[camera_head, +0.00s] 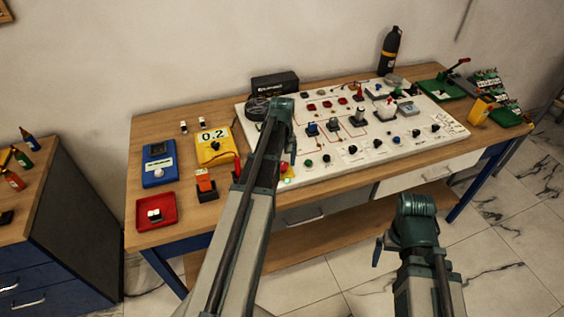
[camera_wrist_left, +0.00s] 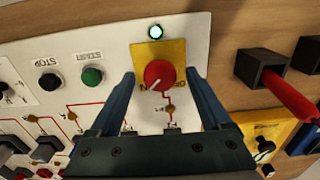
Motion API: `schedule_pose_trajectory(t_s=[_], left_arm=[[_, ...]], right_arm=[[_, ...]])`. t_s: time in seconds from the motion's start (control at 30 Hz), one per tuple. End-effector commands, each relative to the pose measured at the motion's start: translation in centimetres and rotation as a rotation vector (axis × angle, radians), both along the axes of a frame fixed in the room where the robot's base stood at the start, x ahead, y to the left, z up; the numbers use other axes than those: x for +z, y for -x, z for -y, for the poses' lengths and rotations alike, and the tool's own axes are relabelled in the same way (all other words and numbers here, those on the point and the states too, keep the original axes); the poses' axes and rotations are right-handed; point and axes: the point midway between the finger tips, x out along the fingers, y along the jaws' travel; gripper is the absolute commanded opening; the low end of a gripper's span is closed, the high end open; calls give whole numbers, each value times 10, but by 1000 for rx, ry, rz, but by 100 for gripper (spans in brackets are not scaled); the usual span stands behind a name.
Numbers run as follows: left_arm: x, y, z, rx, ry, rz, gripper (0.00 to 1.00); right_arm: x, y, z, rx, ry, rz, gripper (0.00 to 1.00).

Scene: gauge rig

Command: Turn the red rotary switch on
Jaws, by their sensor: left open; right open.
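The red rotary switch (camera_wrist_left: 159,74) sits on a yellow plate on the white panel, with a white mark on its knob toward the lower left in the left wrist view. A lit green lamp (camera_wrist_left: 155,32) is beside the plate. In the head view the switch (camera_head: 286,167) shows at the panel's near left corner, partly behind my left arm. My left gripper (camera_wrist_left: 160,76) is open, with one finger on each side of the knob; contact cannot be told. My right gripper (camera_head: 379,250) is open and empty, off the table's front edge.
Start (camera_wrist_left: 92,77) and stop (camera_wrist_left: 48,81) buttons are left of the switch in the wrist view. A black holder with a red handle (camera_wrist_left: 285,92) stands to the right. A yellow meter (camera_head: 213,146), blue meter (camera_head: 160,164) and red tray (camera_head: 156,211) occupy the table's left.

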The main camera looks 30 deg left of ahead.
Motion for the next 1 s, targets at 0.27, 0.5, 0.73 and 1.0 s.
schedule_pose_trajectory(t_s=[0.27, 0.5, 0.73, 1.0], left_arm=[[20, 0, 0, 0, 0, 0, 82], [54, 0, 0, 0, 0, 0, 82], [91, 0, 0, 0, 0, 0, 82], [129, 0, 0, 0, 0, 0, 82]], right_arm=[[20, 0, 0, 0, 0, 0, 100], [54, 0, 0, 1, 0, 0, 100], [91, 0, 0, 2, 0, 0, 100], [129, 0, 0, -3, -1, 0, 100]])
